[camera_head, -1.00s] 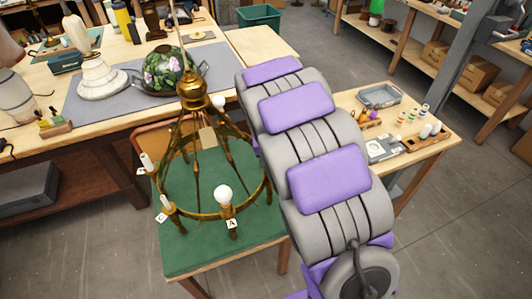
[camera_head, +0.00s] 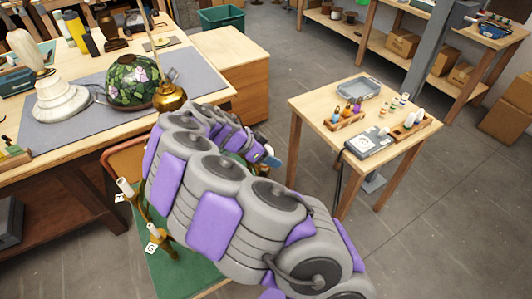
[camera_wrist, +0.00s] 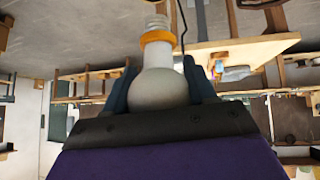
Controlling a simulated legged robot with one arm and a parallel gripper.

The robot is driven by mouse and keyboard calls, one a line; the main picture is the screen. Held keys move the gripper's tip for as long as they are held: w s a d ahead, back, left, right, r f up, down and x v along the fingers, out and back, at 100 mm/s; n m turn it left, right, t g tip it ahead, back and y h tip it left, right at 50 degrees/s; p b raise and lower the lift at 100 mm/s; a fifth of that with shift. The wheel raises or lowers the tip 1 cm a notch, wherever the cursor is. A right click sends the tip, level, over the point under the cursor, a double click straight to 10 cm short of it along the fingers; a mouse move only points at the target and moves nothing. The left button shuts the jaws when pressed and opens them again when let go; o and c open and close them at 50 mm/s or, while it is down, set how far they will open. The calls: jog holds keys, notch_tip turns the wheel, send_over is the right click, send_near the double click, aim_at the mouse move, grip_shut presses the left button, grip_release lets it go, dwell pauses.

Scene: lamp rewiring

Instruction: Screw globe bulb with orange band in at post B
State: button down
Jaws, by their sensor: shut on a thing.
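The globe bulb with orange band (camera_wrist: 160,88) is in my gripper in the wrist view. Its white globe sits between the two dark blue fingers, with the orange band and screw end pointing away from the palm. My gripper (camera_head: 270,157) shows in the head view as a blue fingertip beyond my arm; the bulb cannot be made out there. The brass chandelier (camera_head: 165,226) stands on the green mat (camera_head: 192,278). My arm hides most of its ring. I cannot pick out post B.
A small side table (camera_head: 305,112) at the right holds a grey tray (camera_head: 358,87), a bulb rack (camera_head: 411,126) and a grey box (camera_head: 369,142). A workbench with a floral lamp shade (camera_head: 133,82) is at the left. Floor is clear between the tables.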

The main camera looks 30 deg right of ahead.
jog(key=shift+a+f, duration=0.15)
jog(key=shift+a, duration=0.55)
jog(key=shift+a+f, duration=0.15)
jog(key=shift+f, duration=0.05)
jog(key=shift+s+d+f, duration=0.15)
jog(key=shift+d+f, duration=0.05)
jog(key=shift+f, duration=0.3)
jog(key=shift+w+d+f+b, duration=0.1)
jog(key=shift+d+f+b, duration=0.15)
jog(key=shift+f, duration=0.2)
jog(key=shift+w+d+f+b, duration=0.1)
jog(key=shift+f+b, duration=0.2)
jog(key=shift+f, duration=0.25)
jog(key=shift+s+f+b, duration=0.25)
jog(key=shift+b, duration=0.2)
